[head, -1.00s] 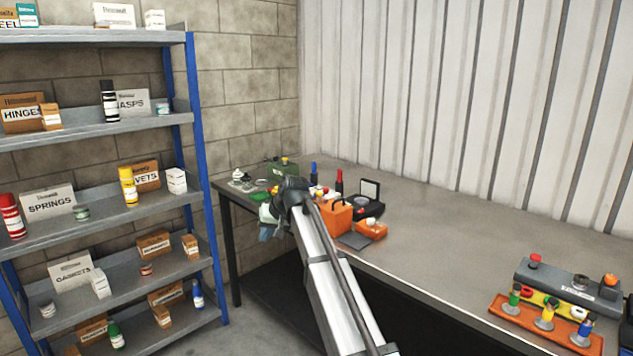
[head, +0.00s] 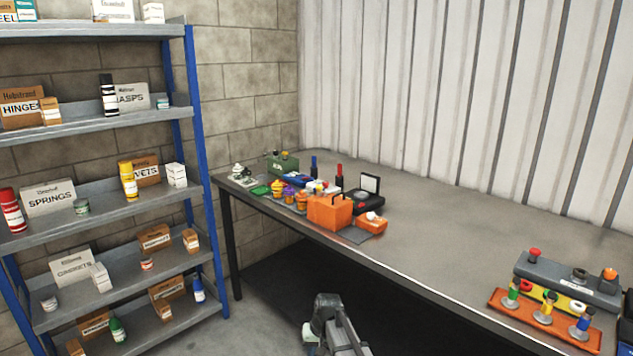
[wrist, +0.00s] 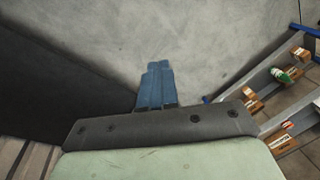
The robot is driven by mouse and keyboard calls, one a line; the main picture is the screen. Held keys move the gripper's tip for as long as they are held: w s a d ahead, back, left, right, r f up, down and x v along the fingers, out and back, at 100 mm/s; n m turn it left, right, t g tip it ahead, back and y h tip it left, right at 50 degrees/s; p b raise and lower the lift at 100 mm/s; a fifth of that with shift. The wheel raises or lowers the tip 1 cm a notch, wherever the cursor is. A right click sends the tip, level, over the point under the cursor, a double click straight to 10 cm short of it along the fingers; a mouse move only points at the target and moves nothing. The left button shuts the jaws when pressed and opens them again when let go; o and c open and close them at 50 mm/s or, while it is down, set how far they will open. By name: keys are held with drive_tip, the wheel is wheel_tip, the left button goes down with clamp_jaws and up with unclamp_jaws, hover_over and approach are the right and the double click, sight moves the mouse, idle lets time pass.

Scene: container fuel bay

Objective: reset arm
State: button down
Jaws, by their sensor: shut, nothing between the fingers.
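My gripper shows in the wrist view (wrist: 156,86), with its blue fingers together and nothing between them. It points down over bare grey floor. In the head view my arm is low in front of the workbench (head: 440,215), at the bottom middle of the picture. The fingers are not visible there. My gripper touches nothing that I can see.
A blue-posted shelf rack (head: 205,170) with boxes and cans stands at left. On the bench are an orange toolbox (head: 328,212), an open black case (head: 362,200) and a grey control box (head: 568,283) behind an orange tray (head: 500,302). The bench middle is clear.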

drive_tip(key=s+d+f+m+g+h, duration=0.1)
drive_tip(key=s+d+f+g, duration=0.1)
drive_tip(key=s+d+f, duration=0.55)
drive_tip(key=s+d+f+g, duration=0.1)
drive_tip(key=s+d+f, duration=0.2)
drive_tip(key=s+f, duration=0.85)
drive_tip(key=s+d+f+m+g+h, duration=0.15)
drive_tip(key=s+d+f, duration=0.3)
drive_tip(key=s, duration=0.95)
drive_tip(key=s+d+f+g, duration=0.1)
drive_tip(key=s+d+g, duration=0.1)
drive_tip(key=s, duration=1.2)
drive_tip(key=shift+s+d+n, duration=0.3)
drive_tip(key=shift+d+n, duration=0.05)
drive_tip(key=shift+d, duration=0.25)
